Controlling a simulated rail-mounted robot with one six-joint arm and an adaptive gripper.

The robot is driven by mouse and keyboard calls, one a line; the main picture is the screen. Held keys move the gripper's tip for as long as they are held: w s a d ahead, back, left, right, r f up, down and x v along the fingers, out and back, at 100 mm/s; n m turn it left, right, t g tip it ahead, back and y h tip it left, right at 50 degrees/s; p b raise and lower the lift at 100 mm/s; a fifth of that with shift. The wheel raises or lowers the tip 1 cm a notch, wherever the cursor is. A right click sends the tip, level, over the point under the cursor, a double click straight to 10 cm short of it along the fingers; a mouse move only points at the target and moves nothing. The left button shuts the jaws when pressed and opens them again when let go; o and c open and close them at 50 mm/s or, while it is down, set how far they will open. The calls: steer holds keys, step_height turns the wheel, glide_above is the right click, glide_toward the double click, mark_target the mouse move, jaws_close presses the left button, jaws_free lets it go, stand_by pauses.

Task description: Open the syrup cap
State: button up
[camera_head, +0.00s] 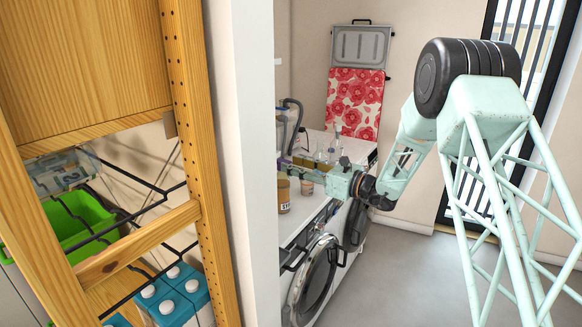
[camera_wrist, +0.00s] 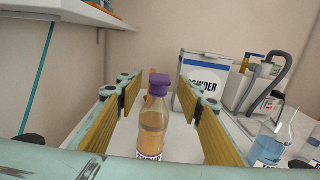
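The syrup bottle (camera_wrist: 152,130) stands upright in the wrist view, with amber contents and a purple cap (camera_wrist: 159,85). Its label is at the bottom edge, partly cut off. My gripper (camera_wrist: 160,98) is open, with one yellow-padded finger on each side of the bottle and visible gaps between the pads and the cap. The cap sits on the bottle's neck.
A white powder box (camera_wrist: 204,70) stands behind the right finger. A flask of blue liquid (camera_wrist: 270,143) and a grey-hosed device (camera_wrist: 262,85) are at the right.

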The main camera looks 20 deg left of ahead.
steer(key=shift+w+a, duration=0.2)
steer(key=shift+a, duration=0.45)
steer(key=shift+c, duration=0.4)
steer(key=c, duration=0.8)
